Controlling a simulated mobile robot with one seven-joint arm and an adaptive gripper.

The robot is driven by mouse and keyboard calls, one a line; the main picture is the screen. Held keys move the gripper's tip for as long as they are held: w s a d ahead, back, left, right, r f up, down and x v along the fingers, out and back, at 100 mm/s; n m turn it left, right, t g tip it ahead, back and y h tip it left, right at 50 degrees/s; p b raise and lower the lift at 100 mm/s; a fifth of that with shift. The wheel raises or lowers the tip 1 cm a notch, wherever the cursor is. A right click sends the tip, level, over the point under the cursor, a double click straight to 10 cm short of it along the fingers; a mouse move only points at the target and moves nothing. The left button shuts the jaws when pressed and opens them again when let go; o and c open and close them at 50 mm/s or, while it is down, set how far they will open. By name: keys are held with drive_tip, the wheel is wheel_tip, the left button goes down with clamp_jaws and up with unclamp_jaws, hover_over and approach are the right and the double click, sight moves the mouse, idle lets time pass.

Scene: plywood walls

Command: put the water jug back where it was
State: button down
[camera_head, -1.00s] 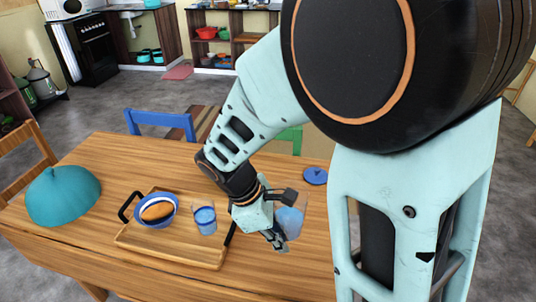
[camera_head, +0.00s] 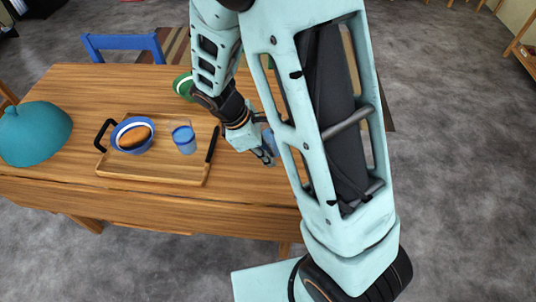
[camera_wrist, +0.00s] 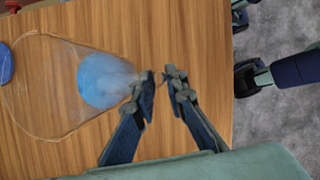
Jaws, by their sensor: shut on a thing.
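The water jug (camera_wrist: 105,82) is clear, with blue water in it, and fills the left of the wrist view. My gripper (camera_wrist: 165,82) has its two fingers close together beside the jug and is shut on it; the exact grip spot, likely the handle, is hard to make out. In the head view my gripper (camera_head: 265,155) is just right of the wooden tray (camera_head: 150,178), over the table (camera_head: 150,208). There the jug is mostly hidden behind my arm. Whether its base touches the table cannot be told.
The tray holds a blue bowl (camera_head: 140,148) with bread and a glass (camera_head: 184,138) of blue water. A teal dome (camera_head: 35,133) stands at the left. A green bowl (camera_head: 183,87) is at the back. A blue disc (camera_wrist: 4,62) lies beyond the jug.

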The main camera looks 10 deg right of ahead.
drive_tip(key=shift+f, duration=0.1)
drive_tip(key=c, duration=2.4)
unclamp_jaws()
drive_tip(key=shift+f, duration=0.1)
drive_tip(key=o, duration=0.5)
drive_tip(key=shift+c, duration=0.2)
drive_tip(key=p+v, duration=0.1)
drive_tip(key=v, duration=1.1)
drive_tip(key=shift+r, duration=0.25)
